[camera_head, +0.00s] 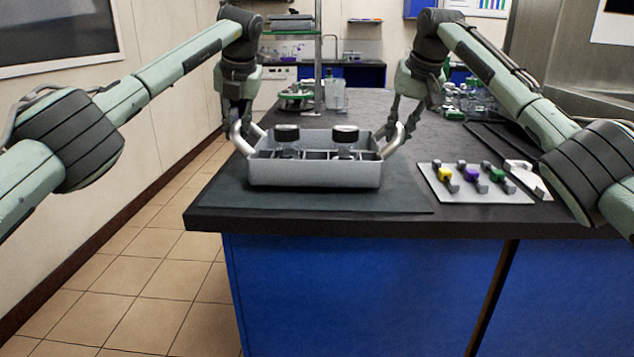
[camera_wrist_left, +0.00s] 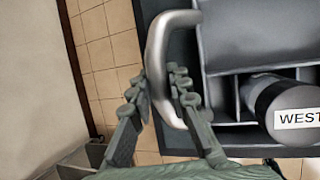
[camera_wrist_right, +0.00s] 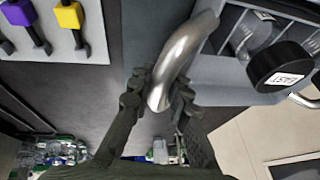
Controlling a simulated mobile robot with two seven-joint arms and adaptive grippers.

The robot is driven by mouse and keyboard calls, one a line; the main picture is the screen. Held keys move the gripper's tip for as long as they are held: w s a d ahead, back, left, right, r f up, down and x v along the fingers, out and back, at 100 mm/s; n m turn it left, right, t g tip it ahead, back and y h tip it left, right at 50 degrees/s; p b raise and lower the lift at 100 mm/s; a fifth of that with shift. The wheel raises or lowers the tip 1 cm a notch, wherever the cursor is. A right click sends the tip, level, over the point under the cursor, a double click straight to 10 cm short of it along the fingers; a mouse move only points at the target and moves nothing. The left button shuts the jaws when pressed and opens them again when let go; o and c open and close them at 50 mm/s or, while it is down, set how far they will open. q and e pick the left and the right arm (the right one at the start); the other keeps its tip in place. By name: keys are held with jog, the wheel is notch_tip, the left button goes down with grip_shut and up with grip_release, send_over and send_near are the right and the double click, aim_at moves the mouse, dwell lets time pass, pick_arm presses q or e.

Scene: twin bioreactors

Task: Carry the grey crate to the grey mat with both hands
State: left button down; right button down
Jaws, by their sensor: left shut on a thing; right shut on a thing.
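The grey crate (camera_head: 315,174) is level over the dark grey mat (camera_head: 408,197) near the counter's front edge. I cannot tell whether its base touches the mat. Two black-lidded vessels stand in its compartments, the left one (camera_head: 286,134) and the right one (camera_head: 345,134). A label reading "WEST" shows on one lid (camera_wrist_left: 285,100) in the left wrist view. My left gripper (camera_head: 238,126) is shut on the left metal handle (camera_wrist_left: 158,50). My right gripper (camera_head: 394,126) is shut on the right metal handle (camera_wrist_right: 180,58). The fingertips partly hide both handles.
A pale rack (camera_head: 478,195) with yellow, purple and green clamps lies right of the mat. Glassware (camera_head: 468,98) stands further back on the right. A bottle (camera_head: 334,95) and a stand are behind the crate. The counter's left edge drops to a tiled floor (camera_head: 165,270).

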pick_arm(q)
jog(key=shift+f+b, duration=0.55)
jog(key=shift+f, duration=0.2)
pick_arm(e)
jog(key=shift+f, duration=0.75)
pick_arm(q)
jog(key=c, duration=1.4)
grip_release()
jog(key=shift+c, duration=0.2)
pick_arm(e)
jog(key=c, duration=1.4)
grip_release()
jog(key=shift+c, duration=0.2)
pick_arm(q)
jog(key=v, duration=1.1)
jog(key=shift+r, duration=0.35)
pick_arm(e)
jog(key=shift+s+r, duration=0.1)
jog(key=shift+r, duration=0.1)
pick_arm(q)
jog(key=shift+s+d+r, duration=0.1)
jog(key=shift+s+r, duration=0.05)
pick_arm(e)
jog(key=v, duration=1.1)
jog(key=shift+s+d+r, duration=0.15)
jog(key=shift+r, duration=0.2)
